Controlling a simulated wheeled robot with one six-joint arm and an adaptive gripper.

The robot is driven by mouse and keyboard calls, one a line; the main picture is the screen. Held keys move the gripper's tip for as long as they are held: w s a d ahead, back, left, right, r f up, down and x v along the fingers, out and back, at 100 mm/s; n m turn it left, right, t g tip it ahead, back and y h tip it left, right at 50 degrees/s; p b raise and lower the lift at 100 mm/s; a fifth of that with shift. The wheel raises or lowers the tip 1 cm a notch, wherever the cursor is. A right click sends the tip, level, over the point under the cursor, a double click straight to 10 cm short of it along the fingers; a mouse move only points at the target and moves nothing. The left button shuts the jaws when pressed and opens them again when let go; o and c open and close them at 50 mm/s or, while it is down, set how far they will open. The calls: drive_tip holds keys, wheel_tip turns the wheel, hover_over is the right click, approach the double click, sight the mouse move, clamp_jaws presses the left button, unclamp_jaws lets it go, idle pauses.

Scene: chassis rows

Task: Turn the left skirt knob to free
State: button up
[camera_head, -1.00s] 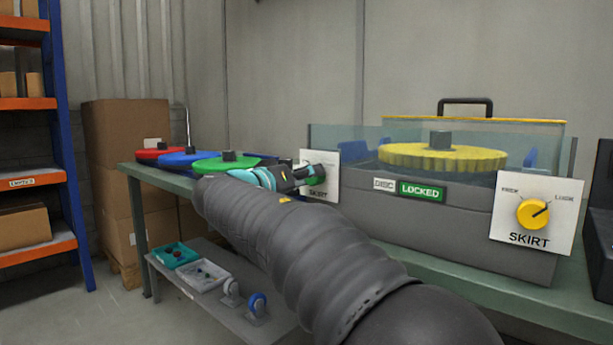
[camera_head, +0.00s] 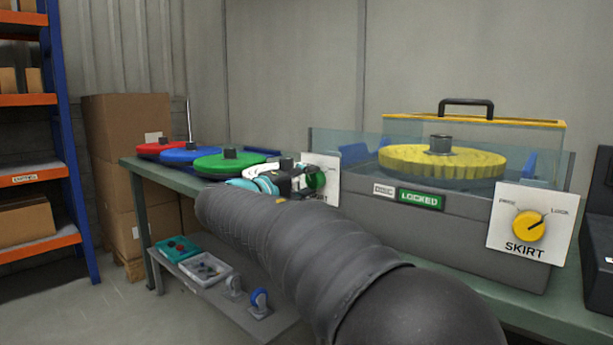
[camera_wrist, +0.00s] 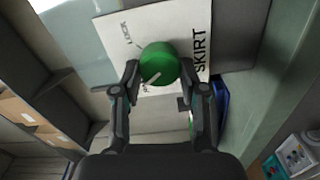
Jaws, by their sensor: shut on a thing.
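The left skirt knob is green and round (camera_wrist: 160,63), on a white plate marked SKIRT (camera_wrist: 190,22). Its pale pointer line is turned to the lower left in the wrist view, towards the label that seems to read FREE; the LOCK label is at the upper left. My gripper (camera_wrist: 167,80) has one finger on each side of the knob and is shut on it. In the head view the knob (camera_head: 315,179) shows at the tip of my gripper (camera_head: 307,182), and its plate (camera_head: 331,163) is partly hidden.
The grey machine (camera_head: 450,235) has a clear guard, a yellow disc (camera_head: 400,160) and a green LOCKED sign (camera_head: 420,198). A yellow right skirt knob (camera_head: 528,226) points to LOCK. Red, blue and green discs (camera_head: 230,162) lie on the bench to the left.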

drive_tip(key=shift+n, duration=0.7)
drive_tip(key=o, duration=1.1)
drive_tip(key=shift+o, duration=0.2)
drive_tip(key=shift+a, duration=0.1)
drive_tip(key=v, duration=1.1)
drive_tip(key=shift+s+a, duration=0.3)
